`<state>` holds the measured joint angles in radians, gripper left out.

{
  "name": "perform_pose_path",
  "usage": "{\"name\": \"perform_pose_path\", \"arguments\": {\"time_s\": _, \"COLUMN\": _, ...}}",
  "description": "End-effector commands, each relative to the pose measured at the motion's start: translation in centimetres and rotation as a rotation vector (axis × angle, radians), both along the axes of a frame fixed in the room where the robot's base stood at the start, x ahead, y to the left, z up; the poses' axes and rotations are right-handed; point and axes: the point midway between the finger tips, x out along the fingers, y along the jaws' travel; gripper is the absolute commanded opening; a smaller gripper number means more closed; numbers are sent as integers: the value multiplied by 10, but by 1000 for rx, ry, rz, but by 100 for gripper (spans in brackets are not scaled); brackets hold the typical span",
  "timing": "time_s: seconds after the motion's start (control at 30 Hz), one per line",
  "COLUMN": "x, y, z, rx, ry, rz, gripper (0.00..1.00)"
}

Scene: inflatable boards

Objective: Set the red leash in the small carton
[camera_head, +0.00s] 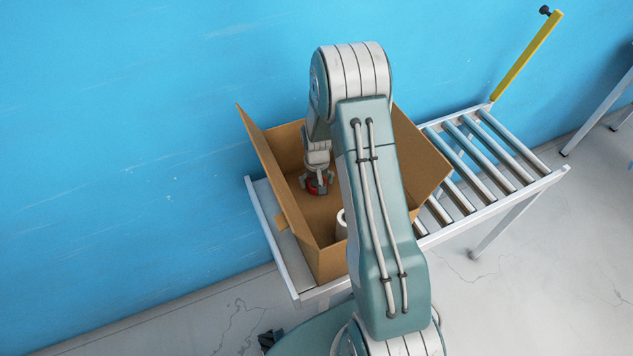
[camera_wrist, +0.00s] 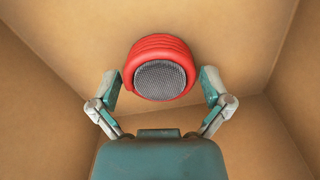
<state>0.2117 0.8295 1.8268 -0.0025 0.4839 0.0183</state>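The red leash, a round red coil (camera_wrist: 160,68) with a grey mesh face, shows in the wrist view between the fingers of my gripper (camera_wrist: 161,84). The fingers are spread on either side of it, close to its edges, and do not look closed on it. The carton's tan walls (camera_wrist: 50,110) surround the leash in the wrist view. My arm hides part of the carton.
A white cylinder (camera_head: 341,224) stands inside the carton near its front, partly behind my arm. The carton rests on a roller conveyor (camera_head: 468,175), whose right part is clear. A yellow post (camera_head: 527,55) rises at its far end. A blue wall (camera_head: 130,150) runs behind.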

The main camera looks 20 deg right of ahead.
Motion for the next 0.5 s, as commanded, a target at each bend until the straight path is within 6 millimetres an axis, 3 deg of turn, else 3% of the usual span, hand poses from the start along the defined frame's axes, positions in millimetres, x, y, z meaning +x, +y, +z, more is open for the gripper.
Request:
{"name": "perform_pose_path", "arguments": {"time_s": 0.3, "x": 0, "y": 0, "z": 4, "rx": 0, "ry": -1, "rz": 0, "gripper": 100}}
{"name": "perform_pose_path", "arguments": {"time_s": 0.5, "x": 1, "y": 0, "z": 35, "rx": -1, "ry": -5, "rz": 0, "gripper": 100}}
